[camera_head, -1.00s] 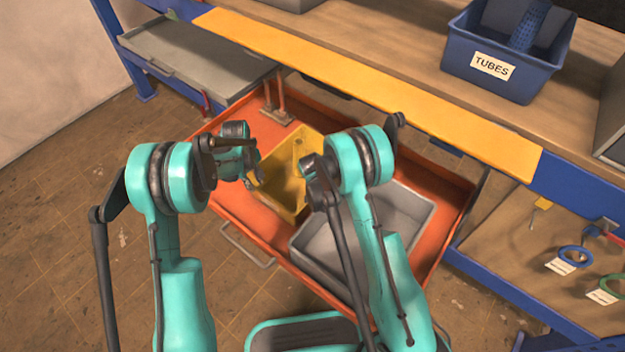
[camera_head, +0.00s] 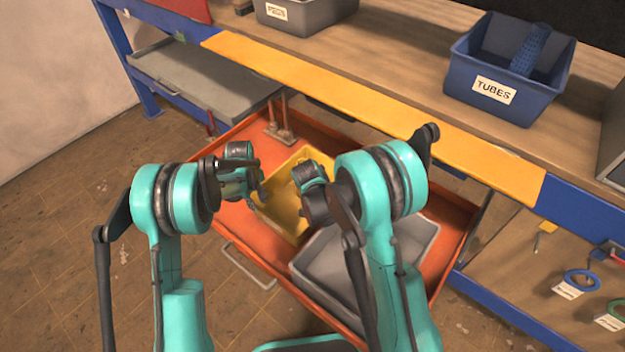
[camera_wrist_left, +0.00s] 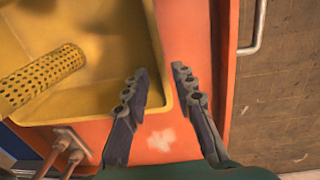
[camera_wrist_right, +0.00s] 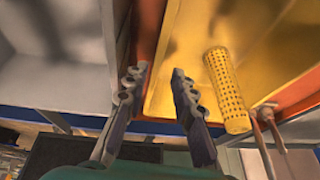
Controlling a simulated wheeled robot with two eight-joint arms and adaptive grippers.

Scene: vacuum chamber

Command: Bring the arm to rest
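My left gripper (camera_head: 262,193) is over the orange cart near the left edge of the yellow bin (camera_head: 275,212). In the left wrist view its two fingers (camera_wrist_left: 159,72) stand apart with nothing between them, above the bin's rim and the orange surface. My right gripper is largely hidden behind its own arm in the head view. In the right wrist view its fingers (camera_wrist_right: 159,72) are apart and empty, above the strip between the grey and yellow bins. A yellow perforated tube (camera_wrist_right: 226,90) lies in the yellow bin; it also shows in the left wrist view (camera_wrist_left: 40,80).
The grey bin (camera_head: 425,232) sits beside the yellow one on the orange cart (camera_head: 455,215). Behind is a workbench with a yellow front edge (camera_head: 370,100), a blue TUBES bin (camera_head: 460,75) holding a blue tube (camera_head: 531,48), and another grey bin (camera_head: 300,18). Open floor lies left.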

